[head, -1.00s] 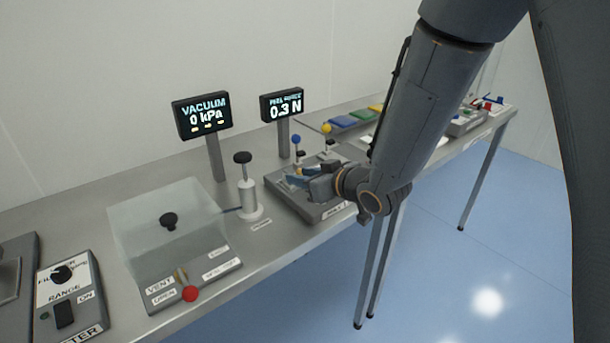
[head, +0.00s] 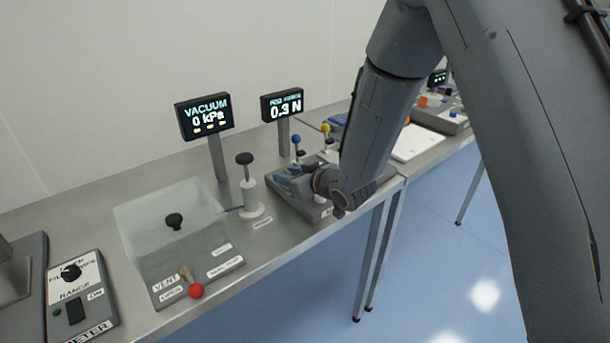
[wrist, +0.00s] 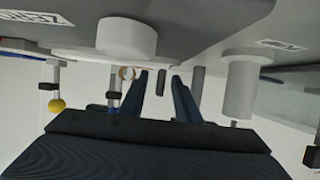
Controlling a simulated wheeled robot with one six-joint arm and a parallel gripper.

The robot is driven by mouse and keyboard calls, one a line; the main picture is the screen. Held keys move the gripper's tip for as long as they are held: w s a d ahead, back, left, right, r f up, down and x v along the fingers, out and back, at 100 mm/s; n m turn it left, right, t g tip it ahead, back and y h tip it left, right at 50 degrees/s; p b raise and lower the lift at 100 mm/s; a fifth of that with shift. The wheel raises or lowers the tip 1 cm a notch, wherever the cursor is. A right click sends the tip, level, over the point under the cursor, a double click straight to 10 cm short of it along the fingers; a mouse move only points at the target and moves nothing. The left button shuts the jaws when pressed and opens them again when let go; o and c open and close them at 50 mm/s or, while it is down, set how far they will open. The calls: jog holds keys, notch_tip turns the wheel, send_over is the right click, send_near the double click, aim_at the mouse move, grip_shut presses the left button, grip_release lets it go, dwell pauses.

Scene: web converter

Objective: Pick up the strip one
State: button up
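My gripper (head: 287,177) is low over the grey peel-force fixture (head: 312,209), and my wrist hides much of that fixture. In the wrist view, the two dark fingers of my gripper (wrist: 160,80) stand apart, and I see nothing held between them. I cannot make out strip one in either view. A small tan ring-like part (wrist: 127,73) shows just beyond the left finger. A white cylinder (wrist: 127,37) is close above the fingers in the wrist view, which appears upside down.
A clear vacuum box (head: 150,225) and a white pump with a black knob (head: 251,197) stand left of the fixture. Blue-topped (head: 296,139) and yellow-topped (head: 326,128) posts rise behind my gripper. The peel-force display (head: 283,105) reads 0.3 N. A white sheet (head: 418,143) lies to the right.

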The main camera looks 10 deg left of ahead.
grip_shut()
jog(key=shift+r, duration=0.15)
